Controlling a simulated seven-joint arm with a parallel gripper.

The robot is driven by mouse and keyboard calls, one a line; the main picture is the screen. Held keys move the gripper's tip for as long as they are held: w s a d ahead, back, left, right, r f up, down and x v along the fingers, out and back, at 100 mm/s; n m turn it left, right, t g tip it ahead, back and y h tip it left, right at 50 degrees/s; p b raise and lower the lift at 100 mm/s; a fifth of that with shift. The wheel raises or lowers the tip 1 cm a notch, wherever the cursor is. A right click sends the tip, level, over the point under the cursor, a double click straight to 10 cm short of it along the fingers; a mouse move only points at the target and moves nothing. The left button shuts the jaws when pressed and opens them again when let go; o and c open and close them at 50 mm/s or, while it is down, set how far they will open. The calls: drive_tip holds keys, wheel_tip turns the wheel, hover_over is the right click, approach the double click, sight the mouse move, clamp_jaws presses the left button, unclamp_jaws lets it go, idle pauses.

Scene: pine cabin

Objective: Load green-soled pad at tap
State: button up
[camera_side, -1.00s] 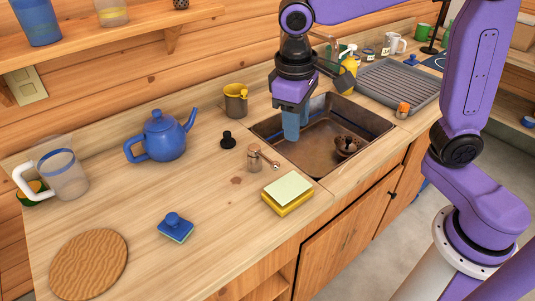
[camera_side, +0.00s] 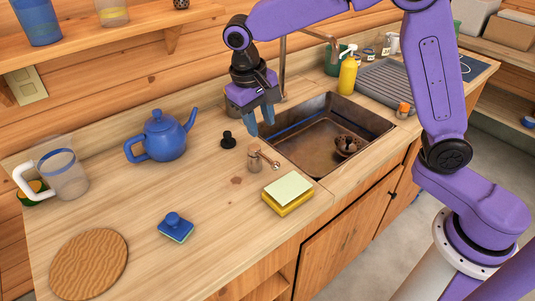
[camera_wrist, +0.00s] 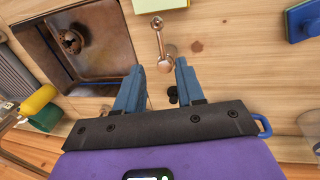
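The green-soled pad (camera_side: 175,228) has a blue body and knob handle, with a thin green layer underneath. It lies sole down on the wooden counter at front left in the side view; part of its blue body shows at top right in the wrist view (camera_wrist: 304,18). My gripper (camera_side: 261,124) is open and empty, above the sink's left rim, well behind and right of the pad. Its two blue fingers stand apart in the wrist view (camera_wrist: 158,72). The metal tap (camera_side: 282,68) rises behind the sink (camera_side: 310,160), partly hidden by my arm.
A yellow-green sponge (camera_side: 288,193), blue teapot (camera_side: 160,137), glass jug (camera_side: 65,177) and round wooden board (camera_side: 88,264) are on the counter. Bare counter surrounds the pad.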

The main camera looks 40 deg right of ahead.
sight(268, 160)
drive_tip(key=f, duration=0.3)
drive_tip(key=d+f, duration=0.1)
drive_tip(key=f, duration=0.3)
drive_tip(key=d+f, duration=0.1)
drive_tip(key=f, duration=0.3)
drive_tip(key=shift+d+f, duration=0.1)
drive_tip(key=shift+f, duration=0.1)
drive_tip(key=shift+c, duration=0.3)
clamp_jaws()
